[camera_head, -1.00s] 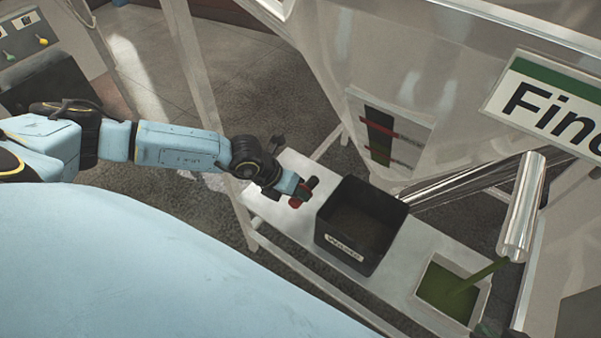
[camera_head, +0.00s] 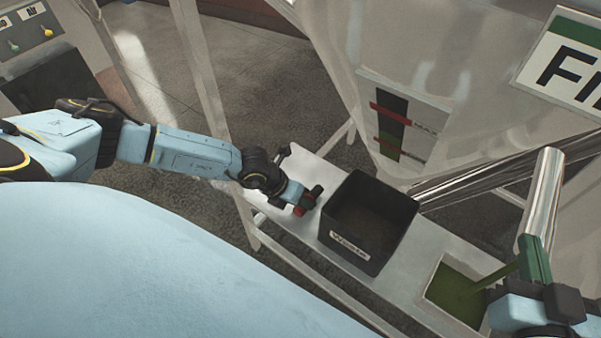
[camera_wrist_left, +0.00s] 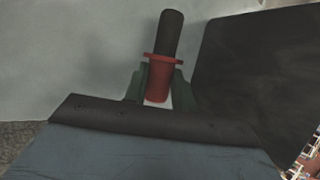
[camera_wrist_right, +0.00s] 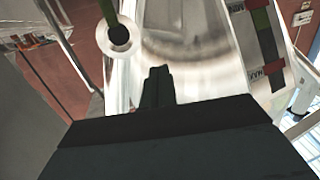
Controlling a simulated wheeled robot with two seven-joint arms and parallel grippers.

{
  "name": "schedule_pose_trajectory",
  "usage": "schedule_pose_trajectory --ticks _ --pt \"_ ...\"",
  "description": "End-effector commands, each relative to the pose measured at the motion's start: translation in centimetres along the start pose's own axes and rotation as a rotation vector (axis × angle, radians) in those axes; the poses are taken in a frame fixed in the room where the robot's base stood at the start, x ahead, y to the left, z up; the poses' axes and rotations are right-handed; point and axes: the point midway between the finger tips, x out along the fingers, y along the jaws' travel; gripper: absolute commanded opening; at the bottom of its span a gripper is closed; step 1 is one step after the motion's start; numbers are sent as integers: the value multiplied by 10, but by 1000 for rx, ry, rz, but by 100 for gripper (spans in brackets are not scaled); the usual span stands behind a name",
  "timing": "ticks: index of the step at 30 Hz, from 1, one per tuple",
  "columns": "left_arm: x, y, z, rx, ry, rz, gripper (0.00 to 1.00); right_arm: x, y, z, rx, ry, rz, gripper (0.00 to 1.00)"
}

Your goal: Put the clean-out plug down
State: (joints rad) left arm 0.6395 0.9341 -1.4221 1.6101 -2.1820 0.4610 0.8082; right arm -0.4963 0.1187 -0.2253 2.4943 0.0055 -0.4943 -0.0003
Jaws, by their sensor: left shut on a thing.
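The clean-out plug (camera_head: 307,202) has a red body and flange and a black handle. My left gripper (camera_head: 301,203) is shut on its red body, over the left end of the pale bench. In the left wrist view, the plug (camera_wrist_left: 164,60) sits between the green fingers of the left gripper (camera_wrist_left: 160,88), its black handle pointing away from the palm. I cannot tell whether it touches the bench. My right gripper (camera_head: 535,262) is by the steel spout at the right. In the right wrist view, the fingers of the right gripper (camera_wrist_right: 156,86) look closed together with nothing between them.
A black waste bin (camera_head: 366,222) stands on the bench (camera_head: 405,295), just right of the plug. A pale tray (camera_head: 432,290) of green powder sits further right. Green powder streams from the steel spout (camera_head: 540,195) into it. The hopper (camera_head: 440,80) rises behind.

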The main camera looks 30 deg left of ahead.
Motion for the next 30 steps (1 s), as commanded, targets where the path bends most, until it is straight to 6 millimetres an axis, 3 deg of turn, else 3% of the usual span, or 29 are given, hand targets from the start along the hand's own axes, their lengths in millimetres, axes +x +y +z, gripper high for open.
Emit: schedule_pose_trajectory --ticks 11,12,14,25,30 --pt "2 0 -1 0 0 -1 0 0 -1 -5 1 27 -2 0" --pt "2 1 -1 -1 0 0 27 0 -1 -6 1 34 -3 0" --pt "2 1 -1 0 0 0 35 0 -1 -6 1 34 -2 0" --pt "-1 0 0 0 0 0 35 0 0 -2 1 7 -1 0" --pt "-12 0 0 -2 1 0 35 -3 3 16 -2 -107 9 0"
